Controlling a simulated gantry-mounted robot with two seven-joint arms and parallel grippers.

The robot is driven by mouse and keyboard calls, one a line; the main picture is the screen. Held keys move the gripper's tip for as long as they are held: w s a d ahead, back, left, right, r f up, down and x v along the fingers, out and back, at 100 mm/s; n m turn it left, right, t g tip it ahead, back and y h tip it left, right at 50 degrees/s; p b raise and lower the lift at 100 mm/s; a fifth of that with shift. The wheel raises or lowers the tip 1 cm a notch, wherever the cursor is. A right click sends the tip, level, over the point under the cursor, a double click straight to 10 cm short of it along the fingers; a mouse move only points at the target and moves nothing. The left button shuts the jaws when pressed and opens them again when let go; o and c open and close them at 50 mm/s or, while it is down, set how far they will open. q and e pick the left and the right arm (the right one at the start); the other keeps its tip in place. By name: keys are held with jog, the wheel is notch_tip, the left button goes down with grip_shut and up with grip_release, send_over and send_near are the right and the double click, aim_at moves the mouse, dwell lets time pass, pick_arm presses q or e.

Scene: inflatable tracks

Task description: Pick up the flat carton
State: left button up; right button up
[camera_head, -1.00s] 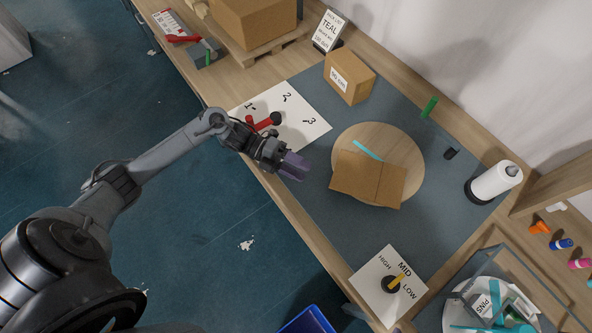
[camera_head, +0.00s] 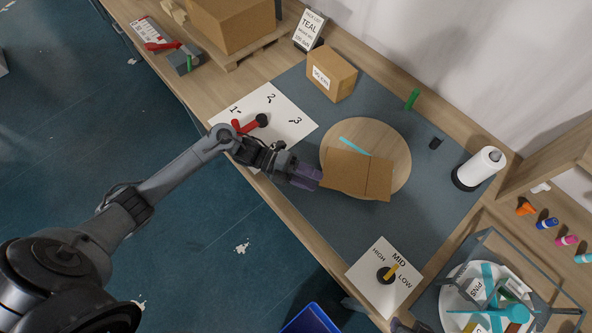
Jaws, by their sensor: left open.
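The flat carton (camera_head: 358,173) is a brown folded cardboard sheet with a crease towards its right side. It lies on a round wooden board (camera_head: 395,143) and overhangs the board's lower left edge. My left gripper (camera_head: 311,176) comes in from the left with purple-tinted fingers. It is open, with its fingertips at the carton's left edge. I cannot tell whether they touch the carton or straddle its edge.
A teal strip (camera_head: 354,146) lies on the board behind the carton. A small box (camera_head: 334,76), a green post (camera_head: 412,99) and a paper roll (camera_head: 478,169) stand around it. A red-handled lever (camera_head: 243,125) is close to my left wrist. A dial panel (camera_head: 365,265) is in front.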

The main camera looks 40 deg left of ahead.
aim_at(321, 184)
pick_arm(q)
jog(key=shift+x, duration=2)
jog(key=shift+r, duration=0.1)
grip_shut()
